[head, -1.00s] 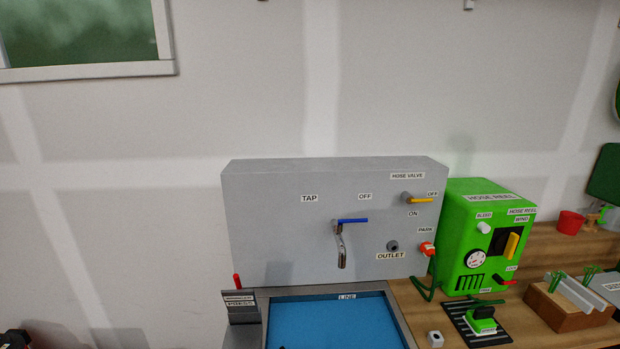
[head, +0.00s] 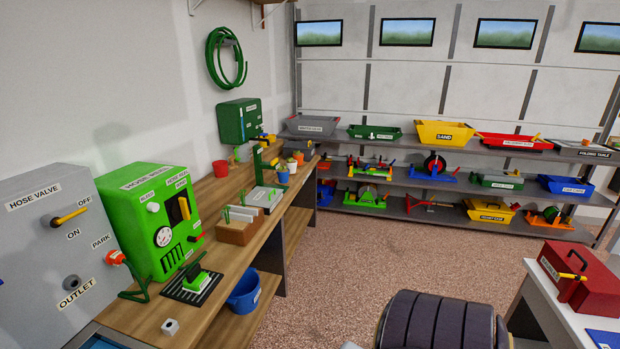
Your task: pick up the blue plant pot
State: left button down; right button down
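A small blue pot (head: 283,176) stands on the wooden bench (head: 222,205), toward its far end and near the front edge. It is small in the head view. A red pot (head: 220,168) stands farther left, near the wall. Neither of my grippers shows in the head view.
A blue bucket (head: 244,290) sits below. A dark ribbed rounded object (head: 440,322) is at the bottom. Open floor (head: 340,270) lies right of the bench.

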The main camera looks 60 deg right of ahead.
aim_at(283, 173)
jog(key=z, duration=1.65)
jog(key=i+l+z, duration=0.4)
jog(key=i, duration=0.25)
jog(key=i+z, duration=0.35)
jog(key=i, duration=0.3)
jog(key=i+z, duration=0.1)
jog(key=i, duration=0.7)
jog(key=i+u, duration=0.2)
jog(key=i, duration=0.2)
jog(key=i+l+u, duration=0.2)
jog(key=i, duration=0.2)
